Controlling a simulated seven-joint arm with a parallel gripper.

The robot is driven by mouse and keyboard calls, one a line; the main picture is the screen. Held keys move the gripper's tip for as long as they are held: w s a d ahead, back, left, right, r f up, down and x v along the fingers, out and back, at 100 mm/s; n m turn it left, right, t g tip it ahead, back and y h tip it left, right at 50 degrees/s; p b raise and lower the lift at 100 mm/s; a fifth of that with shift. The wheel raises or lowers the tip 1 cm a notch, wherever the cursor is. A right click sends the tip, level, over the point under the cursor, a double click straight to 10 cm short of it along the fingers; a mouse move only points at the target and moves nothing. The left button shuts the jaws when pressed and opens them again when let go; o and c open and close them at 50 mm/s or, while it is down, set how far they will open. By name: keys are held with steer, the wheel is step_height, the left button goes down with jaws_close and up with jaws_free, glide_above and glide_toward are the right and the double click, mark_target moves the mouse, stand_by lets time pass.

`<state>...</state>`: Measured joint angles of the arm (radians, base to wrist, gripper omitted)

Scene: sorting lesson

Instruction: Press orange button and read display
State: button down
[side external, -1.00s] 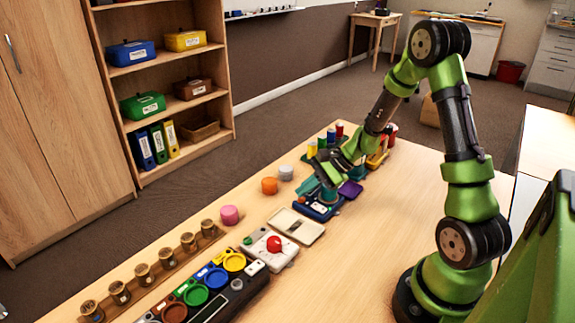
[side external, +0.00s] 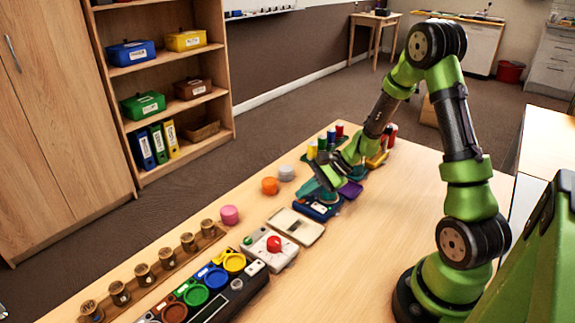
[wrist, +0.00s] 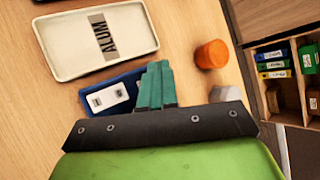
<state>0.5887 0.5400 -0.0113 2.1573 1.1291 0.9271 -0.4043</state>
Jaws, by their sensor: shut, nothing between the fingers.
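A blue device (side external: 317,210) with white panels lies on the table under my gripper (side external: 327,192). In the wrist view the blue device (wrist: 110,97) shows two pale labels, and my gripper (wrist: 157,70) covers its right part. The teal fingers are together and hold nothing. I cannot tell whether they touch the device. An orange cylinder (side external: 270,185) stands apart on the table behind it. It also shows in the wrist view (wrist: 211,54). I cannot make out an orange button on the device or a lit display.
A cream tray (side external: 296,226) marked ALUM in the wrist view (wrist: 72,60) lies beside the device. A box with a red button (side external: 274,244), a row of coloured round dishes (side external: 218,277) and a grey cylinder (side external: 286,173) are near. The table's right side is clear.

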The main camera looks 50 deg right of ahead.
mark_target(305, 201)
steer(key=shift+r, duration=0.9)
steer(key=shift+r, duration=2.5)
steer(key=shift+s+f, duration=0.25)
steer(key=shift+s, duration=0.1)
steer(key=s+a+r+n+h, duration=0.4)
steer(key=s+a+r+n, duration=0.9)
steer(key=s+r+n, duration=0.1)
steer(key=shift+s+r+n, duration=0.3)
steer(key=shift+s+r, duration=0.1)
steer(key=shift+r, duration=0.2)
